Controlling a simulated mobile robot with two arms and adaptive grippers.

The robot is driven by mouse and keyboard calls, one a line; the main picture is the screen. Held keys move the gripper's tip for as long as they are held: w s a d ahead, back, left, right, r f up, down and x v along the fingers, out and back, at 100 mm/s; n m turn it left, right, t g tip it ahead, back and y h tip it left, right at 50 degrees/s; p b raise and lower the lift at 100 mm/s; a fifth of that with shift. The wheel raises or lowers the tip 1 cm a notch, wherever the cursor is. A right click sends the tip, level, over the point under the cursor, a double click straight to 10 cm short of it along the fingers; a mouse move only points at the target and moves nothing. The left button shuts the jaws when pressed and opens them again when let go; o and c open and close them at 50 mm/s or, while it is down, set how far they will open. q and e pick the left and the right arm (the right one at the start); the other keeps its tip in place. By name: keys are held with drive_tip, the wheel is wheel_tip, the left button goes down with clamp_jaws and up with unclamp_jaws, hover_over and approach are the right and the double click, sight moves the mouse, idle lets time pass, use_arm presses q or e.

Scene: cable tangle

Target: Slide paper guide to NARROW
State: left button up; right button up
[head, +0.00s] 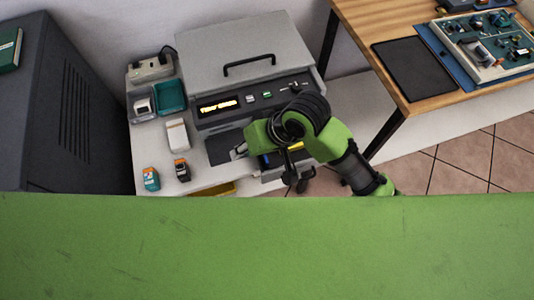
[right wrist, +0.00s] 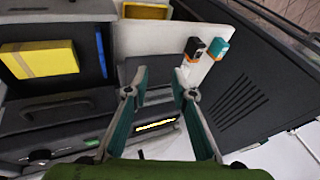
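The printer (head: 250,100) stands on a white table, its lit amber display (head: 217,106) on the front panel. In the right wrist view, an open tray holds a yellow block (right wrist: 40,60), with a narrow blue upright strip (right wrist: 101,52), likely the paper guide, beside it. The blue strip shows partly in the head view (head: 265,161), beside my arm. My right gripper (right wrist: 160,92) is open, its two fingers apart with nothing held between them. It is over the printer's front, to the side of the blue strip and not touching it. My left gripper is out of view.
Two small cartridges, one black and orange (head: 182,170) and one teal (head: 151,179), stand on the table's front left. A teal bin (head: 171,96) and power strip (head: 152,68) are behind. A dark cabinet (head: 60,110) is left; a wooden bench (head: 400,30) is right.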

drive_tip(key=a+r, duration=0.1)
drive_tip(key=g+h, duration=0.2)
drive_tip(key=h, duration=0.4)
approach(267, 162)
drive_tip(key=shift+m, duration=0.4)
wheel_tip(267, 162, down, 6)
drive_tip(key=shift+s+d+r, duration=0.1)
clamp_jaws()
unclamp_jaws()
drive_tip(key=shift+r, duration=0.15)
